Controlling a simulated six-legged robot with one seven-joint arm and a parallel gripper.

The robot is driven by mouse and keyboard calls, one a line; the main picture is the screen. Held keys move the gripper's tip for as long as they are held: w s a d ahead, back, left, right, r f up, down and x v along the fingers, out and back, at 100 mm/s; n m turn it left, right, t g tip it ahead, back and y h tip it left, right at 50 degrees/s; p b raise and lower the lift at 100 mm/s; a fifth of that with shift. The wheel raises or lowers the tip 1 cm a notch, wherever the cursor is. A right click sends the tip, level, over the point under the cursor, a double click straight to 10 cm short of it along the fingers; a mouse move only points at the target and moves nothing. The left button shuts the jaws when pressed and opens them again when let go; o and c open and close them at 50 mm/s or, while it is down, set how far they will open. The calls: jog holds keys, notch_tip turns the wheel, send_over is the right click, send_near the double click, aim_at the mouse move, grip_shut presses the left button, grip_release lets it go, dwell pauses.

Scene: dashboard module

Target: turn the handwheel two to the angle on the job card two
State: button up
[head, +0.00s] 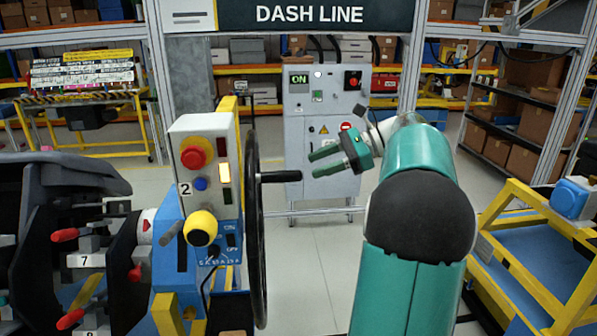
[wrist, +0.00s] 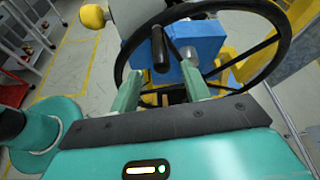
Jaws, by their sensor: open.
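The black handwheel (head: 254,230) stands nearly edge-on in the head view, beside the white box (head: 204,165) labelled 2. Its black handle (head: 281,176) sticks out to the right. My gripper (head: 315,162) is open and empty, to the right of the handle and slightly above its level, its fingers pointing left at the wheel. In the wrist view the wheel rim (wrist: 283,45) arcs across the top, and the handle (wrist: 160,50) shows ahead of the gap between my fingers (wrist: 157,75). They look apart. I cannot make out a job card two.
A grey cabinet (head: 318,120) stands behind. A dark dashboard module (head: 60,190) is at left, a yellow-blue cart (head: 545,240) at right.

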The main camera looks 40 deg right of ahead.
jog(key=v, duration=0.4)
dwell(0.6)
